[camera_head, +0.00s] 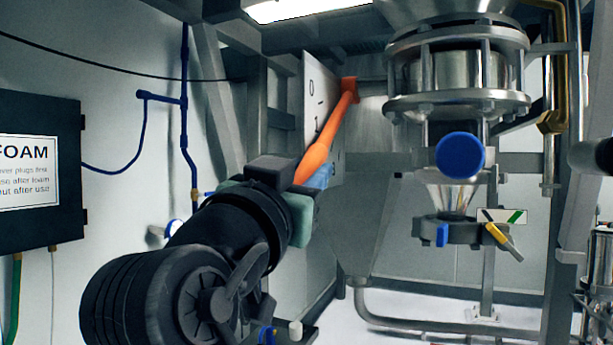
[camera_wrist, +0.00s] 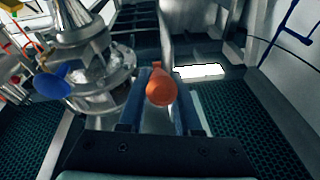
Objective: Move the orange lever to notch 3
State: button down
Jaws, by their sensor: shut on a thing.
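The orange lever (camera_head: 325,138) runs from a pivot at the upper right of a pale notch plate (camera_head: 312,90) down and left to my gripper (camera_head: 305,182). The plate shows the marks 0 and 1; its lower part is hidden behind the lever and my gripper, so I cannot see a 3. In the wrist view the lever's round orange end (camera_wrist: 161,88) sits between the two blue fingers of my gripper (camera_wrist: 163,100). My gripper is shut on the lever near its lower end.
A steel sifter (camera_head: 455,75) with a blue round knob (camera_head: 460,155) hangs right of the lever. Below it is a clamp with a yellow handle (camera_head: 503,241). A dark FOAM box (camera_head: 38,170) is on the left wall, with blue pipes (camera_head: 184,110) beside it.

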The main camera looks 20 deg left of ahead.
jog(key=c, duration=0.6)
grip_release()
jog(key=b+v, duration=0.3)
jog(key=v, duration=1)
jog(key=shift+c, duration=0.2)
